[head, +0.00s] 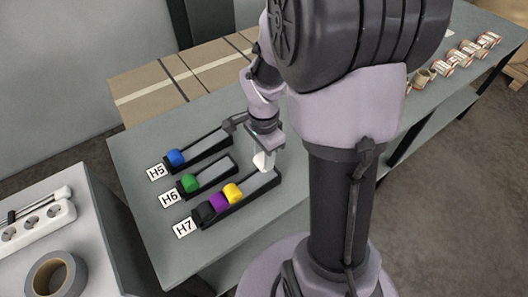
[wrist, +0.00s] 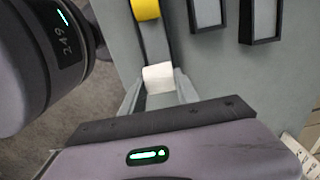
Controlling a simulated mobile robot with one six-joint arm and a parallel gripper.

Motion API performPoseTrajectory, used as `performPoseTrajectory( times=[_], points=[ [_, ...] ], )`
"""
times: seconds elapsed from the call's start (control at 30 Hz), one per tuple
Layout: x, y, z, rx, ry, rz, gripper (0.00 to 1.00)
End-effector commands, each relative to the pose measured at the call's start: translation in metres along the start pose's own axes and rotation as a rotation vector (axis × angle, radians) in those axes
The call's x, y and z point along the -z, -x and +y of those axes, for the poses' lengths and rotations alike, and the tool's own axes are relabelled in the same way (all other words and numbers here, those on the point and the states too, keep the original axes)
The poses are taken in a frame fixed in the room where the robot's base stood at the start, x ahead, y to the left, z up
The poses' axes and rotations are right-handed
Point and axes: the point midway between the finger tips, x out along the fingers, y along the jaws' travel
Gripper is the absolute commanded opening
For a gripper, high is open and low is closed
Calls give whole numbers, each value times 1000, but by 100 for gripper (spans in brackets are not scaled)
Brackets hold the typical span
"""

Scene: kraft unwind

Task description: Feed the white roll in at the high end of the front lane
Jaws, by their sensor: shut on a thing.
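The white roll (head: 262,161) is between the fingers of my gripper (head: 265,148), at the right end of the front lane (head: 250,189), labelled H7. In the wrist view the white roll (wrist: 158,77) sits between both fingertips (wrist: 158,90), in line with the lane's channel (wrist: 155,42). I cannot tell whether it touches the lane floor. The yellow roll (wrist: 145,9) also shows in the wrist view.
Behind the front lane lie lane H6 with a green roll (head: 189,182) and lane H5 with a blue roll (head: 175,158). Cartons (head: 170,80) stand behind the table. Several rolls (head: 450,62) lie far right. A tape roll (head: 50,277) and power strip (head: 38,224) are at left.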

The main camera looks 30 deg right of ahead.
Motion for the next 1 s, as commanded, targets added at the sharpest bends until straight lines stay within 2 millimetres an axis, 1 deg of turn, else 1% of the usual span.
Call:
performPoseTrajectory(
  times=[0.03, 0.2, 0.63, 1.0],
  points=[
    [0, -11, 0, 0, 0, 0, 0],
    [0, -27, 0, -1, -1, 0, 0],
    [0, -29, 0, 0, -1, 0, 0],
    [0, -53, 0, 0, 0, 0, 0]
  ],
)
